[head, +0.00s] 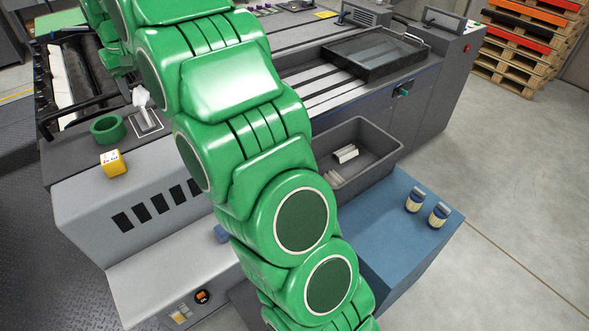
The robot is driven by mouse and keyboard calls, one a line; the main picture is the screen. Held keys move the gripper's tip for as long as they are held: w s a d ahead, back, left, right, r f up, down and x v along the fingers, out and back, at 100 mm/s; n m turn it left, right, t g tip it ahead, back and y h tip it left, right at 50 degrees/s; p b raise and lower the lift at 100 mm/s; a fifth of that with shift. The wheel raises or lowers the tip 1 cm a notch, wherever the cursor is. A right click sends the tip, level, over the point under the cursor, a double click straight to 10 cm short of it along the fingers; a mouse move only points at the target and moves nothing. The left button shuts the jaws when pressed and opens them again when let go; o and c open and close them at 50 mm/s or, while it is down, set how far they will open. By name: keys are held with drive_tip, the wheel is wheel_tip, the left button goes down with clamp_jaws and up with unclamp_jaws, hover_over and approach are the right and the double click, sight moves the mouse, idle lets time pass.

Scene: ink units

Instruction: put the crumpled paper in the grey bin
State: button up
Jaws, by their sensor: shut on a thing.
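The crumpled paper (142,97) is a small white lump at the upper left, above a small pale-edged plate on the machine. My gripper (138,92) is at the far end of my green arm, shut on the paper; the fingers are small and hard to make out. The grey bin (397,156) is an open, deep tub right of my arm, in the middle of the view. A few pale blocks lie in it. My arm hides its left part.
A green ring (108,128) and a yellow box (113,163) stand near the paper. A black tray (376,57) lies on the machine behind the bin. Two small jars (427,206) stand on a blue surface (402,240) beside the bin. Pallets (525,45) are stacked far right.

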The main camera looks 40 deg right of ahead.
drive_tip(key=w+d+f+m, duration=0.2)
drive_tip(key=d+m, duration=0.1)
drive_tip(key=d, duration=0.7)
drive_tip(key=w+d+f+m, duration=0.1)
drive_tip(key=d+f+m, duration=0.1)
drive_tip(key=d, duration=0.8)
drive_tip(key=w+d+f+m, duration=0.2)
drive_tip(key=d+m, duration=0.1)
drive_tip(key=d, duration=0.8)
drive_tip(key=m+h, duration=0.1)
drive_tip(key=m, duration=0.6)
hover_over(345, 172)
wheel_tip(345, 172, down, 37)
drive_tip(key=shift+g, duration=0.4)
drive_tip(key=shift+a+f, duration=0.15)
drive_tip(key=shift+f, duration=2.25)
drive_tip(key=shift+a+f, duration=0.15)
drive_tip(key=shift+f, duration=2.25)
drive_tip(key=shift+f, duration=0.15)
drive_tip(key=o, duration=1)
drive_tip(key=shift+s, duration=0.1)
